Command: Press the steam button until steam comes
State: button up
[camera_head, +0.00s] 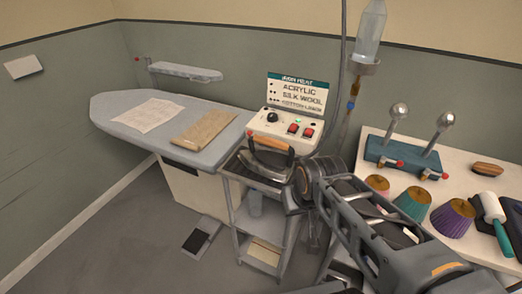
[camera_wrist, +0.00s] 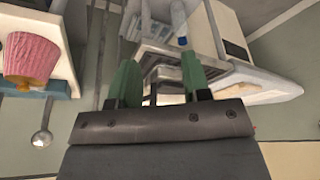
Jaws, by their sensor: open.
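A white control box (camera_head: 283,131) carries a black knob, a small green light and two red buttons (camera_head: 300,131). I cannot read which control is the steam button. An iron (camera_head: 266,160) with an orange-brown handle rests on a metal stand in front of the box. In the wrist view my gripper (camera_wrist: 160,84) has its two green fingers spread apart, with nothing between them. My arm reaches in from the lower right of the head view, its wrist just right of the iron; the fingertips are not clear there. No steam shows.
A grey ironing board (camera_head: 110,105) with a paper and a brown cloth stands left. A sign (camera_head: 299,92) stands behind the box. A bottle (camera_head: 370,35) hangs above. A white table (camera_head: 400,150) on the right holds colored cones and a blue stand. A pedal (camera_head: 201,237) lies on the floor.

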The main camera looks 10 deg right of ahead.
grip_shut()
dwell(1.4)
